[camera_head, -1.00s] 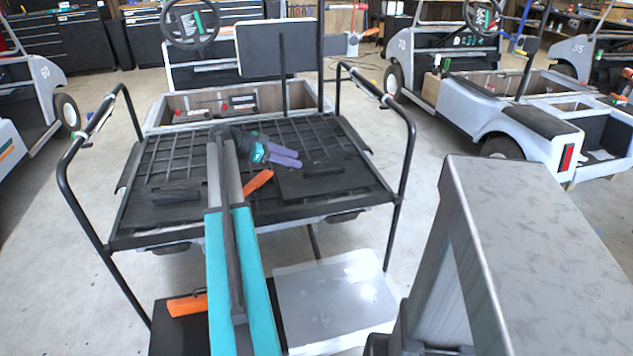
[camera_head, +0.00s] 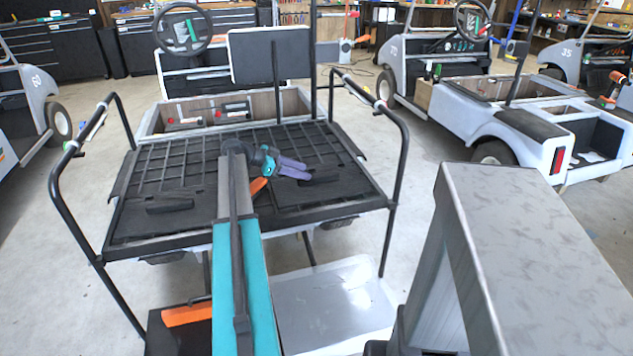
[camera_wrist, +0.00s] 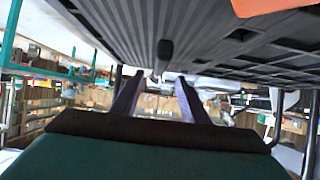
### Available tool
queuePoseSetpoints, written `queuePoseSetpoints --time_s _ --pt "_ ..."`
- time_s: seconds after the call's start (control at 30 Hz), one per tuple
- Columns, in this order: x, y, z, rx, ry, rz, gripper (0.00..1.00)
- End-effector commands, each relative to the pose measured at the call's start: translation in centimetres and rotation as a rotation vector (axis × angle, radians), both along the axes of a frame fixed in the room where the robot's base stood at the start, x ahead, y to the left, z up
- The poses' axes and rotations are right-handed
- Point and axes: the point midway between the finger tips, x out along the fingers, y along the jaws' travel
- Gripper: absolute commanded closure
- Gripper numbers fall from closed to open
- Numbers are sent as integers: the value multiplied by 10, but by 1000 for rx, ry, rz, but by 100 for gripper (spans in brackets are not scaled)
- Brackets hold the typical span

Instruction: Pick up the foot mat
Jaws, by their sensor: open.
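A dark ribbed surface with a black knob or grip, likely the foot mat (camera_wrist: 165,22), fills the top of the wrist view. In the head view it seems to match the dark flat panel (camera_head: 330,193) at the right front of the cart's black deck, with a black block on it. My gripper (camera_head: 295,172) is low over the deck, its purple fingers pointing right towards that block. In the wrist view, my gripper (camera_wrist: 158,98) has its fingers apart with nothing between them; the knob shows beyond the gap. Whether the fingers touch anything is unclear.
An orange piece (camera_head: 258,187) lies on the deck beside my gripper; another orange piece (camera_head: 187,315) is low at the front left. Black rails (camera_head: 398,190) stand on both deck sides. An upright panel (camera_head: 268,55) stands behind. Other carts (camera_head: 520,130) are parked around; floor shows between.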

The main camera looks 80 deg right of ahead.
Motion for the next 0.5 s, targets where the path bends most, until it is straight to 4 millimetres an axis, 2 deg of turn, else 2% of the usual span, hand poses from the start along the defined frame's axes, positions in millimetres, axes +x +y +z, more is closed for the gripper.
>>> queuePoseSetpoints --time_s 0.2,0.5 --pt "-17 -8 -10 0 0 0 59" --pt "-19 -9 -12 0 0 1 59"
